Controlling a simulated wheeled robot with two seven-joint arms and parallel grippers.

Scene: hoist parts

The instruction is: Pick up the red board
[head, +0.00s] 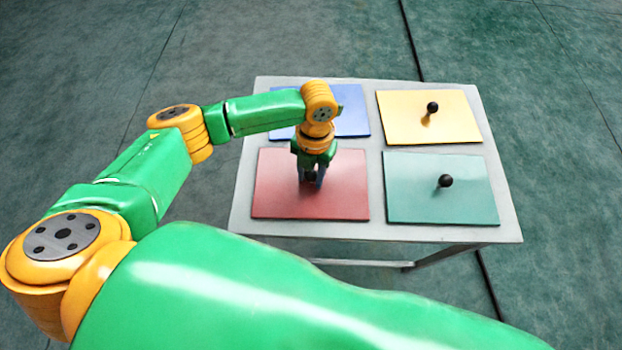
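The red board (335,195) lies flat on the near left part of the light grey table (440,232). My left gripper (310,180) points down over the middle of the red board. Its two fingers are low, one on each side of a dark knob that is partly hidden by them. I cannot tell whether the fingers press on the knob or stand slightly apart from it. My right gripper is not in view.
A blue board (352,115) lies behind the red one, partly hidden by my arm. A yellow board (450,105) and a teal board (455,205), each with a black knob, lie on the right. Narrow strips of bare table separate the boards.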

